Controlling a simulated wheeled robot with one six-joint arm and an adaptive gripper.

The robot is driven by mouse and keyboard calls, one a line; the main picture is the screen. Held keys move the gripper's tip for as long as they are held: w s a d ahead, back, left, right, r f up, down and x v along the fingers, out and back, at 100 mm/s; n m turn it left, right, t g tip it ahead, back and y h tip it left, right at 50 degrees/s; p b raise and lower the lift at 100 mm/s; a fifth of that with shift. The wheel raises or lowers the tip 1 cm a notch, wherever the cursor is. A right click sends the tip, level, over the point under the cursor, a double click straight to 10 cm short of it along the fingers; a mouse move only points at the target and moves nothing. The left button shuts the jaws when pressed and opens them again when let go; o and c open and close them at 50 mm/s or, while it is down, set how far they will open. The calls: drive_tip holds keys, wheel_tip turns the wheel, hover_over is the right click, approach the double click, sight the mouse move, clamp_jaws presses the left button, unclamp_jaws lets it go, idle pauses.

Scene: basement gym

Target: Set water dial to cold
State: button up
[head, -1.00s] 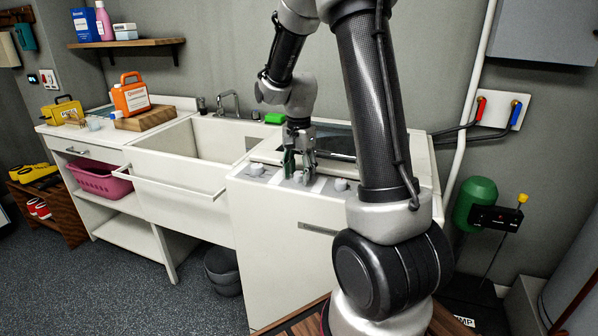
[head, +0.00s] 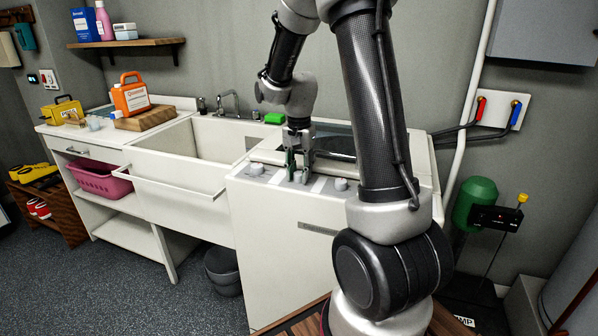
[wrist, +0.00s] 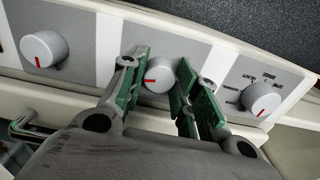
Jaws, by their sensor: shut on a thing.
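A white washing machine (head: 285,225) has several round white dials on its top front panel. My gripper (head: 298,174) points down at the middle dial. The fingers hide any labels by the middle dial.
A sink basin (head: 172,185) with a grey tap (head: 229,100) adjoins the machine on the left. Red and blue valves (head: 499,110) are on the wall at right. A grey bucket (head: 223,270) stands below the sink.

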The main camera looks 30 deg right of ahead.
sight(300, 173)
drive_tip(key=n, duration=0.4)
drive_tip(key=shift+n, duration=0.3)
drive_tip(key=n, duration=0.3)
drive_tip(key=shift+n, duration=0.4)
drive_tip(key=n, duration=0.3)
drive_tip(key=shift+d+n, duration=0.1)
drive_tip(key=shift+n, duration=1.9)
drive_tip(key=o, duration=1)
wheel_tip(300, 173, up, 12)
